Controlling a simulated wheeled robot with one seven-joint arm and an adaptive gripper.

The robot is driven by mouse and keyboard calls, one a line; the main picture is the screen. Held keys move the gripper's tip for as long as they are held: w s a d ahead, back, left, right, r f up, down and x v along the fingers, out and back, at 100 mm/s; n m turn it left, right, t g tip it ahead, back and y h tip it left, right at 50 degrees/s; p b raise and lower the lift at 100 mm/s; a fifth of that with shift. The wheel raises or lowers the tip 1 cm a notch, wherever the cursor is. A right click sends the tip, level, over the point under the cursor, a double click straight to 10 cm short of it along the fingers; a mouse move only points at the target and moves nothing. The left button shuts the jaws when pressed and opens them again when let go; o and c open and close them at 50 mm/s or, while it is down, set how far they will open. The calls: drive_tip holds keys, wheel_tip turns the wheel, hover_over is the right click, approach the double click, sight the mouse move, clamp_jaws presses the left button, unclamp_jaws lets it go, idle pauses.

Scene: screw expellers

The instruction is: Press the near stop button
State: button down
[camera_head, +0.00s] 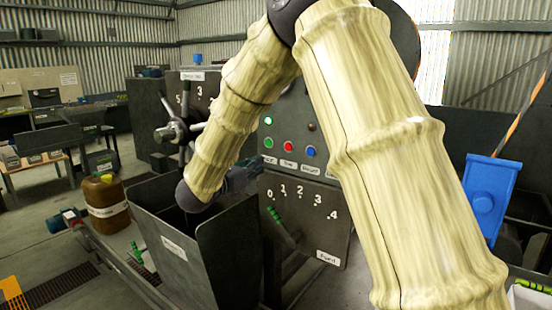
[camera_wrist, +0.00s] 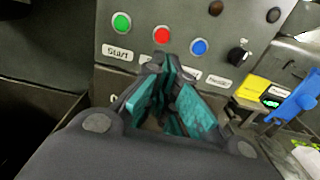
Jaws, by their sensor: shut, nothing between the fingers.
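The near panel has a red button (camera_head: 288,147) between a green button (camera_head: 268,142) and a blue button (camera_head: 310,152). The wrist view shows the same red button (camera_wrist: 162,34), with the green button (camera_wrist: 121,22) to its left, labelled Start, and the blue button (camera_wrist: 199,47) to its right. The red button's label is mostly hidden behind my fingers in the wrist view. My gripper (camera_wrist: 166,76) is shut and empty, with its fingertips just below the red button in that view. In the head view my gripper (camera_head: 238,178) is small and dark, left of the panel below the buttons.
Below the buttons is a numbered dial plate (camera_head: 302,205) with a green-handled lever. A grey hopper (camera_head: 180,250) stands under my wrist. A second machine with a spoked handwheel (camera_head: 178,130) stands behind. A blue container (camera_head: 488,195) is at right, a brown jug (camera_head: 105,203) at left.

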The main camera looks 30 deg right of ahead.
sight(289, 151)
drive_tip(key=p+x, duration=0.5)
drive_tip(key=x, duration=0.7)
drive_tip(key=shift+w+d+r, duration=0.1)
drive_tip(key=shift+r, duration=0.05)
drive_tip(key=shift+p+x, duration=0.4)
drive_tip(key=shift+x, duration=0.4)
drive_tip(key=shift+d+f+b, duration=0.1)
drive_tip(key=shift+f+b, duration=0.15)
drive_tip(key=shift+b, duration=0.2)
drive_tip(key=shift+w+d+f+b, duration=0.15)
drive_tip(key=shift+d+b, duration=0.25)
drive_tip(key=shift+b, duration=0.75)
drive_tip(key=shift+d+r+b, duration=0.2)
drive_tip(key=shift+r+b, duration=0.2)
drive_tip(key=shift+r, duration=0.15)
drive_tip(key=shift+r, duration=0.1)
drive_tip(key=shift+a+f+b, duration=0.35)
drive_tip(key=shift+a+b, duration=0.1)
drive_tip(key=shift+b, duration=0.35)
drive_tip(key=b+v, duration=0.5)
drive_tip(key=v, duration=0.8)
drive_tip(key=shift+s+a, duration=0.2)
drive_tip(key=shift+a, duration=0.05)
